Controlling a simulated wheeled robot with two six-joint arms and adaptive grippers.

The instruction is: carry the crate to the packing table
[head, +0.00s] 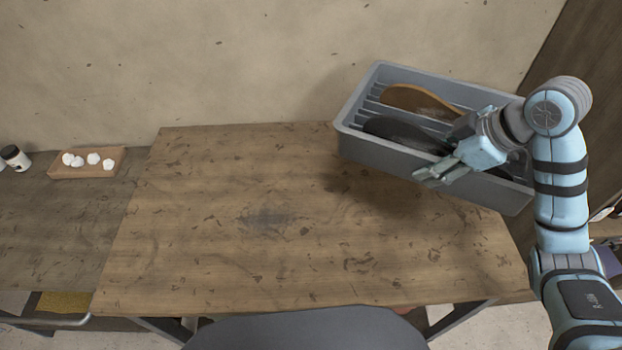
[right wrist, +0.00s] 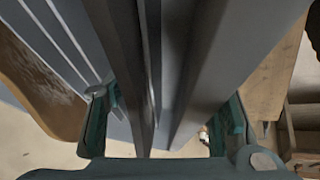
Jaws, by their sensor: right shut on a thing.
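The grey crate (head: 385,153) is at the back right of the wooden table (head: 230,220) in the head view. It has slotted dividers and holds a brown sole (head: 415,98) and a dark sole (head: 395,130). My right gripper (head: 437,174) is shut on the crate's near long wall. In the right wrist view the crate wall (right wrist: 180,60) runs between the two fingers (right wrist: 168,118), and the brown sole is at the left. The crate sits at an angle and appears raised, with a shadow on the table below. My forearm hides its right part. My left gripper is not in view.
A second wooden surface (head: 60,215) adjoins on the left, with a small wooden tray (head: 65,171) of several white pieces and a dark jar with a white label (head: 15,157). The table's middle and left are clear. A wall stands close behind.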

